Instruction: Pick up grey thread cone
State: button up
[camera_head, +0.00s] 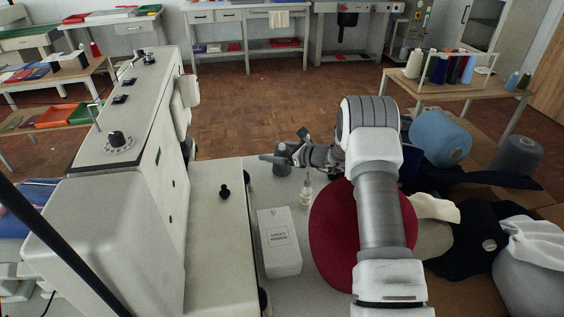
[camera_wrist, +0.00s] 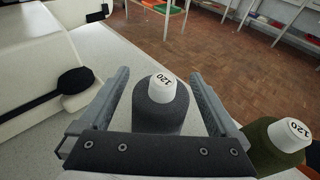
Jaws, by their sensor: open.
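A dark grey thread cone (camera_wrist: 161,107) with a white top marked 120 stands upright in the wrist view. My gripper (camera_wrist: 158,78) is open, with one finger on each side of the cone and a visible gap to both. In the head view, my gripper (camera_head: 276,157) is at the far edge of the pale worktop, just above the small grey cone (camera_head: 282,169), which it partly hides. An olive thread cone (camera_wrist: 277,146), also with a white top marked 120, stands to the right of my gripper in the wrist view.
A sewing machine (camera_head: 140,150) stands left of the worktop. A white box (camera_head: 279,243), a small bottle (camera_head: 306,193) and a red round pad (camera_head: 333,235) lie nearer. Large blue (camera_head: 440,138) and dark grey (camera_head: 516,157) spools are at the right.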

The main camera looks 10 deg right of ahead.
grip_shut()
dwell(0.5)
jog(key=shift+r, duration=0.1)
